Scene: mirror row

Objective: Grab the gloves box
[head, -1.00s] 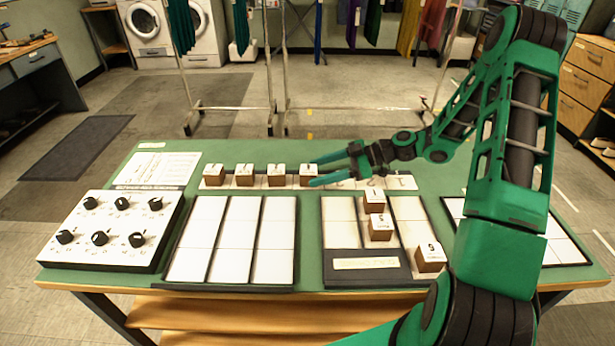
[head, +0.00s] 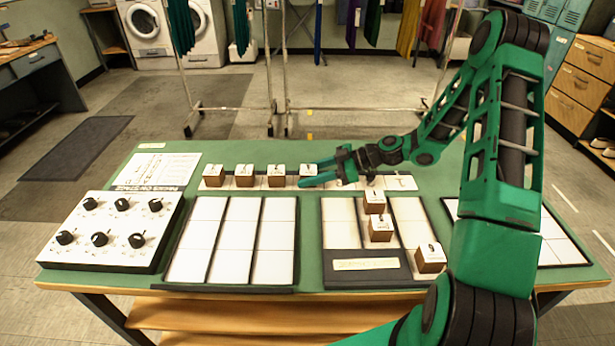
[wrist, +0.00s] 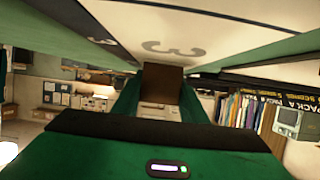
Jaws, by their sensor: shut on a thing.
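Small brown boxes with white, marked tops stand on the table; the marks are too small for me to tell which one is the gloves box. My gripper (head: 312,173) is shut on the rightmost box (head: 308,169) of the back row, one finger on its far side and one on its near side. The near finger hides much of its front. In the wrist view, the brown side of the held box (wrist: 160,80) shows between my fingers. I cannot tell whether it is lifted off the white strip (head: 223,184).
Other boxes stand to its left, the nearest being one box (head: 276,175). Three more boxes, including one (head: 374,201), stand nearer on the right panel (head: 340,235). A knob panel (head: 110,232) is at the left. The left white-tiled panel (head: 235,235) is clear.

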